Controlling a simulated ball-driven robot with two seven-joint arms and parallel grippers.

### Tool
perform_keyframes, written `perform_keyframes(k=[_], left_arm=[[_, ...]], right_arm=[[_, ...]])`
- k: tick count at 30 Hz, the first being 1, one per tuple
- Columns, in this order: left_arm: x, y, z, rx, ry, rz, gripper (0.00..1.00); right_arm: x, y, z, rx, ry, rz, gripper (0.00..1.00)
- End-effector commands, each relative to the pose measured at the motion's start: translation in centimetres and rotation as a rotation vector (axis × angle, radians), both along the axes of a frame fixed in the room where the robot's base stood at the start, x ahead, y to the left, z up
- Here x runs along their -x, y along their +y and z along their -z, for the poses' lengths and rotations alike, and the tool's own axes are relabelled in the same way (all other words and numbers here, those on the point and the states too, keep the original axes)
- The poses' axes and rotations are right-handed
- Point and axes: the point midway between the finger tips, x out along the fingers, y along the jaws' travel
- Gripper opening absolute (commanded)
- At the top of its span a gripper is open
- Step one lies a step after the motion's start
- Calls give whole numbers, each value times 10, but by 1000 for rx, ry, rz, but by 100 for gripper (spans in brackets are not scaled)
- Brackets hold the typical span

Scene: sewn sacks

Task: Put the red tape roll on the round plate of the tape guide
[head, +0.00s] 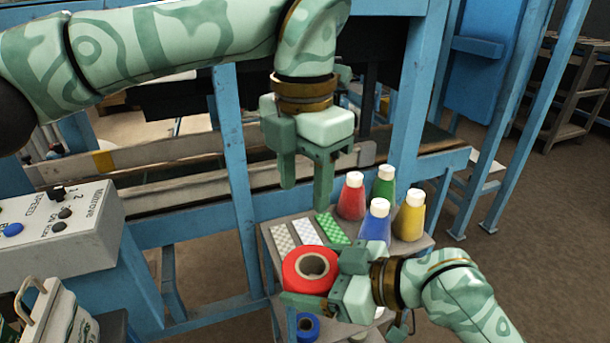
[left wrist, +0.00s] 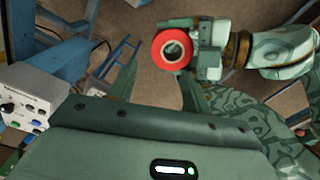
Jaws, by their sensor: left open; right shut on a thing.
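The red tape roll (head: 292,265) has a pale core and sits between the jaws of my right gripper (head: 322,279), which is shut on it. It is over the near part of a small shelf top in the head view. The red tape roll also shows in the left wrist view (left wrist: 158,52), beyond the fingers of my left gripper (left wrist: 155,92). My left gripper (head: 305,190) is open and empty, fingers pointing down, above and behind the roll. I cannot make out the tape guide or its round plate in either view.
Red (head: 351,197), green (head: 384,184), blue (head: 376,222) and yellow (head: 409,217) bottles stand right of patterned pads (head: 307,231). A blue roll (head: 307,326) lies below the red one. A control box (head: 70,235) is at left; blue frame posts (head: 240,190) rise behind.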

Motion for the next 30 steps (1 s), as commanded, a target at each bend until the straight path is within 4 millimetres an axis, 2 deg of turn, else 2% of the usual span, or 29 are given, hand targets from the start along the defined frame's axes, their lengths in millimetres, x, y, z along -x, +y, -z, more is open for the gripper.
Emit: perform_keyframes(k=[5,12,16,21,30], left_arm=[[1,1,29,-2,6,0,49],[1,1,79,0,6,-3,49],[1,1,99,1,6,-4,49],[0,1,113,1,4,-6,49],[0,1,115,2,4,-6,49]], right_arm=[[0,0,0,0,0,0,57],[0,0,0,-1,0,0,57],[0,0,0,-1,0,0,57],[0,0,0,-1,0,0,57],[0,0,0,-1,0,0,57]])
